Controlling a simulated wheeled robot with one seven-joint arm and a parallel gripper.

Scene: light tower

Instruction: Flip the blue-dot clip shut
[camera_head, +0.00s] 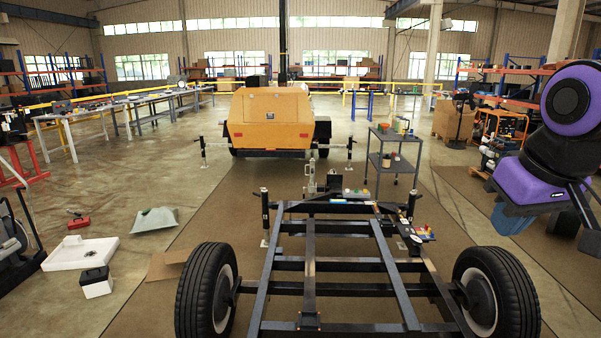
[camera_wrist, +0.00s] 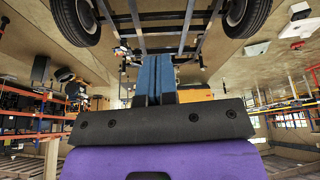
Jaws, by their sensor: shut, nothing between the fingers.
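I cannot make out a clip with a blue dot in either view. Some small coloured parts (camera_head: 421,234) sit on the right side of the black trailer frame (camera_head: 310,262), near its far end, too small to tell apart. The frame also shows at the top of the wrist view (camera_wrist: 165,22), which looks upside down. My gripper (camera_wrist: 153,62) has blue fingers pressed together with nothing between them. It points towards the trailer from a distance and touches nothing.
Two black wheels (camera_head: 208,292) (camera_head: 493,295) flank the frame. A grey cart (camera_head: 392,165) stands behind it, and a yellow machine (camera_head: 270,120) farther back. A white tray (camera_head: 80,253) and a small box (camera_head: 96,282) lie on the floor at left. Floor right of the frame is mostly clear.

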